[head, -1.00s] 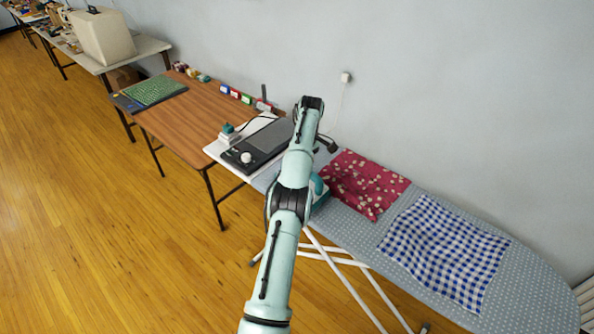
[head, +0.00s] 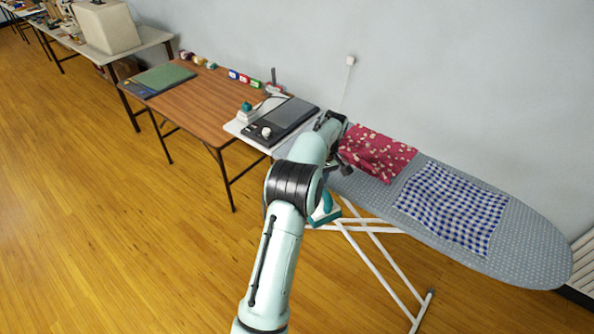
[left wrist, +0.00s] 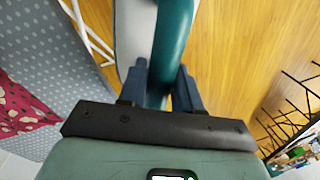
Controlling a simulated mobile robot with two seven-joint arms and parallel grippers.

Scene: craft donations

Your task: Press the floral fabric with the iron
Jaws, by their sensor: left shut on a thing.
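The floral fabric (head: 378,152), dark red with pale blossoms, lies on the ironing board (head: 530,245). It also shows at the left wrist view's left edge (left wrist: 18,110). My left gripper (left wrist: 160,95) is shut on the teal iron (left wrist: 172,45), with a finger on each side of the teal part. The iron's grey part shows beside it. In the head view the iron (head: 326,212) is partly hidden by my arm and appears in front of the board's near edge, apart from the fabric. My right gripper is out of view.
A blue checked cloth (head: 452,208) lies right of the floral fabric. A white surface with a dark device (head: 285,118) stands at the board's left end. A brown table (head: 205,100) is further left. White board legs (head: 375,265) stand below. The wooden floor at left is clear.

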